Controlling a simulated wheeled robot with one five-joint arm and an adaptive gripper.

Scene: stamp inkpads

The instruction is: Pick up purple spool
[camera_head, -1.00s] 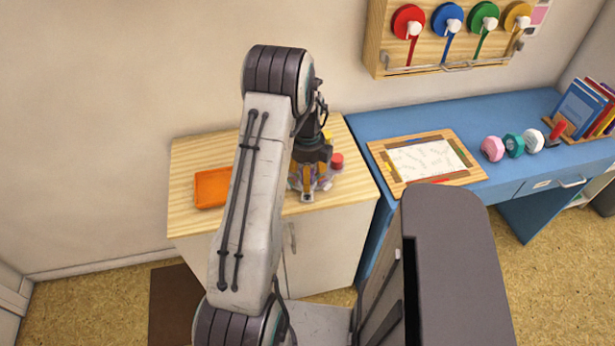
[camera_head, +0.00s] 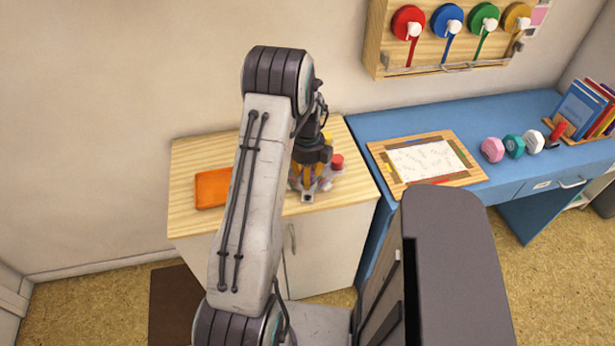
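My gripper (camera_head: 312,179) points down over the wooden-topped cabinet (camera_head: 235,140), among a cluster of small coloured items. I cannot make out a purple spool clearly; a pale pinkish-lilac patch (camera_head: 325,184) shows beside the fingers, too small to identify. My arm and gripper hide much of the cluster. The fingers are small and overlap the items, so I cannot tell whether they are open or hold anything.
A red round item (camera_head: 337,162) stands right of the gripper. An orange flat item (camera_head: 212,188) lies left of my arm. Coloured tape reels hang on the wall.

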